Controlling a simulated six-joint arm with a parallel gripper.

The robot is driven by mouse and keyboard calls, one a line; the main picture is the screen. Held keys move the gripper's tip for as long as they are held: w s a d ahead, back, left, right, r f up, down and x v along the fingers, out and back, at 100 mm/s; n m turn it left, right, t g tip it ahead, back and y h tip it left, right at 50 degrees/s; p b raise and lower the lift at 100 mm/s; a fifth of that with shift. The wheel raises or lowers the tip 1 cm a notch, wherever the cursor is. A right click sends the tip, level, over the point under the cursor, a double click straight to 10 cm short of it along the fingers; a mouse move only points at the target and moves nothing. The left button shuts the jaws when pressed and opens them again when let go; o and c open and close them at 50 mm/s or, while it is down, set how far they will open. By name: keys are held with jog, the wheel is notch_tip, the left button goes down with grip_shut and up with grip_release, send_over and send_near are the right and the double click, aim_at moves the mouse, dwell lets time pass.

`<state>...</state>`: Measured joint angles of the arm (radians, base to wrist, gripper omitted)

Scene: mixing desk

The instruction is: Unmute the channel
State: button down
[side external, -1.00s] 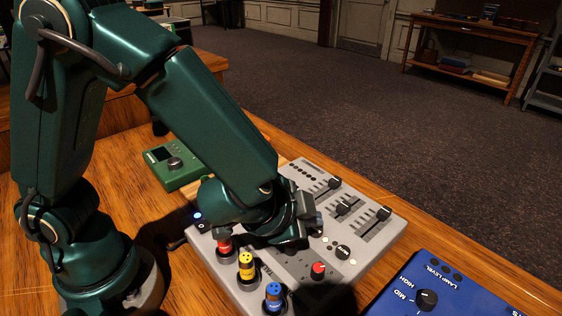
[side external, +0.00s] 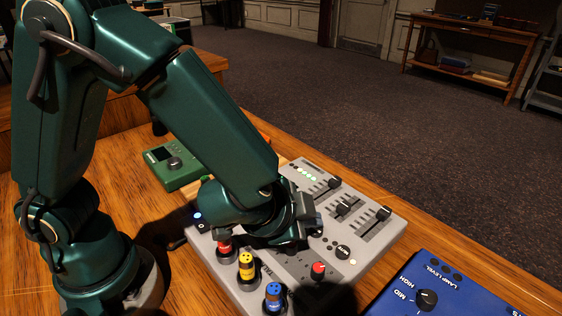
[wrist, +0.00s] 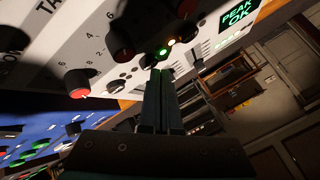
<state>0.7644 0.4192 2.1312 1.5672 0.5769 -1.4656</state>
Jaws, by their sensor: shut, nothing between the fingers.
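The grey mixing desk (side external: 362,262) lies on the wooden table, with sliders, knobs and coloured plugs on it. My gripper (wrist: 160,72) is shut and empty, its fingertips at the panel close to a small lit button (wrist: 163,51); I cannot tell whether they touch it. In the side view my gripper hangs low over the middle of the desk and its wrist hides part of the panel. A row of green level lights (side external: 306,173) is lit. A display (wrist: 237,18) reads "PEAK OK" in green.
Red, yellow and blue plugs (side external: 246,266) stand along the desk's near edge. A red-capped knob (side external: 318,268) and sliders (side external: 343,207) are close to my gripper. A green box (side external: 172,165) is behind left, a blue unit (side external: 440,290) at right.

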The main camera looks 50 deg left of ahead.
jog(key=shift+r, duration=0.15)
notch_tip(320, 180, up, 6)
jog(key=shift+f, duration=0.1)
dwell(0.6)
jog(key=s+a+r+n+y, duration=0.25)
jog(key=a+r+n, duration=0.4)
jog(key=a, duration=0.45)
jog(key=s+d+f+n+g+h, duration=0.2)
jog(key=s+g+h, duration=0.1)
jog(key=s, duration=0.8)
jog(key=shift+s+f, duration=0.15)
jog(key=shift+s, duration=0.2)
